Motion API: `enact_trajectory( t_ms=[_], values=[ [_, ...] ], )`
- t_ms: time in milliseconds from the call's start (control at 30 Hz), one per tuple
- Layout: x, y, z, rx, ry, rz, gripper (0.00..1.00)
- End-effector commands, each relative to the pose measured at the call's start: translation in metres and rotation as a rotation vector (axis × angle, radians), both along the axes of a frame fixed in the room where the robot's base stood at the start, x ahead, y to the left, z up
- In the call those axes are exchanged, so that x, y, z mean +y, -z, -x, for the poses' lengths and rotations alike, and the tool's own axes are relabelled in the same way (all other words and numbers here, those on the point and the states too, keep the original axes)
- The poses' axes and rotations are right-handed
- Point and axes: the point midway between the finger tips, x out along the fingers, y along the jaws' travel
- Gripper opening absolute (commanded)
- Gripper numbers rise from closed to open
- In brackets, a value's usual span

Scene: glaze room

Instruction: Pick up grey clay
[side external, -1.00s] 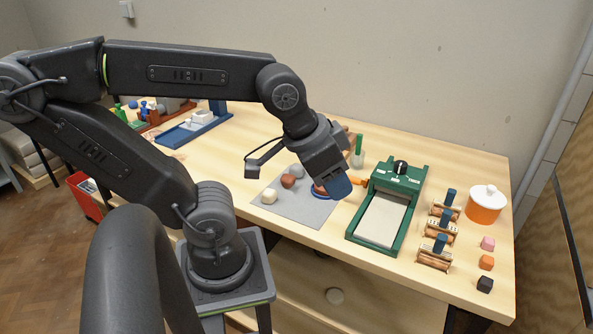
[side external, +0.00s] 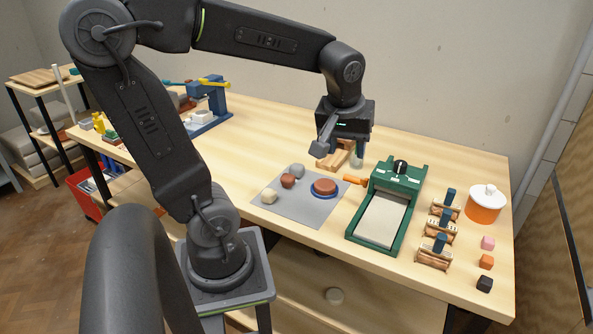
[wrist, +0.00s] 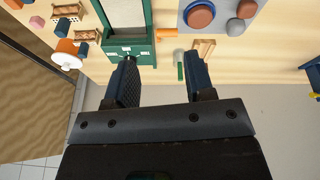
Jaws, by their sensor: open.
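The grey clay (side external: 296,171) is a round ball on the back left part of the grey mat (side external: 290,211). In the wrist view the grey clay (wrist: 236,27) shows at the top right, at the mat's edge. My gripper (side external: 345,132) is above the table behind the mat, to the right of the grey clay and apart from it.
A reddish-brown ball (side external: 287,181) sits close beside the grey clay. A cream lump (side external: 269,196) and a brown disc (side external: 324,187) on a blue ring share the mat. A green slab press (side external: 400,183) stands right of it; a blue stand (side external: 215,104) is at the back left.

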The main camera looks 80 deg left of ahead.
Motion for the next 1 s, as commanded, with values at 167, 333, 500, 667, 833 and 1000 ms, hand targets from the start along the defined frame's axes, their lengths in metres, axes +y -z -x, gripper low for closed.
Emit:
enact_trajectory(
  t_ms=[167, 333, 500, 667, 833, 1000],
  values=[
    [0.085, 0.024, -0.024, 0.064, -0.604, 0.011, 0.49],
    [0.159, 0.053, -0.026, 0.084, -1.105, -0.031, 0.49],
    [0.204, 0.074, -0.018, 0.08, -1.408, -0.082, 0.49],
    [0.218, 0.085, -0.013, 0.074, -1.502, -0.102, 0.49],
    [0.224, 0.111, -0.004, 0.078, -1.504, -0.101, 0.49],
    [0.232, 0.141, 0.005, 0.077, -1.502, -0.101, 0.49]
  ],
)
